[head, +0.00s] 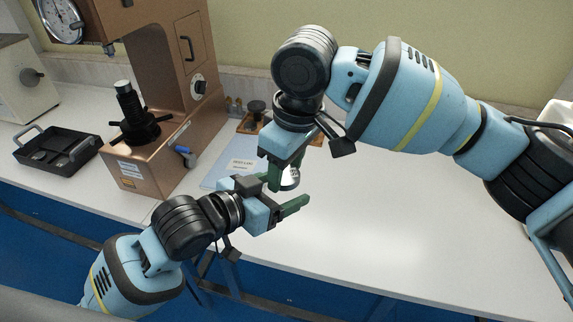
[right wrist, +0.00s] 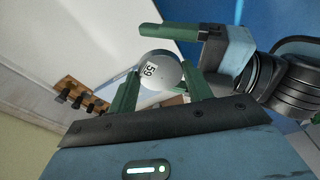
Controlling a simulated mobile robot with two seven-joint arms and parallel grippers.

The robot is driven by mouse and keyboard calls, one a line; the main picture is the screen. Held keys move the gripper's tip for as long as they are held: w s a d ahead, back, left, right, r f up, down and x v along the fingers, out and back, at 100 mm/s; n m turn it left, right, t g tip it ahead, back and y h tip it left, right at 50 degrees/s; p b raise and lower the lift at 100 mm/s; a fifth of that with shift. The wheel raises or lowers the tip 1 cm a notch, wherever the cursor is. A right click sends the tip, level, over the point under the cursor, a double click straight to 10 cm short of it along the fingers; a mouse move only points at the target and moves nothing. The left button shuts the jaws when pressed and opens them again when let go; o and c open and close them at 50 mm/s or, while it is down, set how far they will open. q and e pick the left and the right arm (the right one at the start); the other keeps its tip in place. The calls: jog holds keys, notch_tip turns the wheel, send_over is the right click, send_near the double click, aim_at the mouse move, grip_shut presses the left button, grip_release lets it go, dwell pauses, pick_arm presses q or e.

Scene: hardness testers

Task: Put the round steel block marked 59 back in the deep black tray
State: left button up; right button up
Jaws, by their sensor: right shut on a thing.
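The round steel block marked 59 (head: 291,178) is held in my right gripper (head: 285,174), above the white bench. In the right wrist view the block (right wrist: 158,71) sits between the two green fingers with its 59 label showing. My left gripper (head: 286,191) is close beside and below the block. One of its green fingers reaches out past the block; the other is largely hidden, and the jaws look open. The deep black tray (head: 72,166) stands at the far left of the bench, with a round metal piece inside.
A brown hardness tester (head: 140,172) with a black spindle stands between the tray and my grippers. A blue-covered booklet (head: 222,174) lies beside it. A wooden rack (head: 251,124) with dark knobs is behind.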

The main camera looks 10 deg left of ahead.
pick_arm(q)
jog(key=s+a+f+n+y, duration=0.1)
jog(key=s+a+f, duration=0.1)
jog(key=f, duration=0.5)
jog(key=s+a+f+n+y, duration=0.2)
jog(key=a+f, duration=0.1)
jog(key=f, duration=0.4)
jog(key=s+a+f+n+y, duration=0.1)
jog(key=s+a+f, duration=0.15)
jog(key=f, duration=0.45)
jog(key=s+a+f+g+y, duration=0.1)
jog(key=s+a+f, duration=0.1)
jog(key=s+f, duration=0.4)
jog(key=s+a+f+y, duration=0.2)
jog(key=s+a+f, duration=0.1)
jog(key=s+f, duration=0.3)
jog(key=s, duration=0.2)
jog(key=shift+s+a+f+n+g, duration=0.3)
jog(key=shift+f+g, duration=0.1)
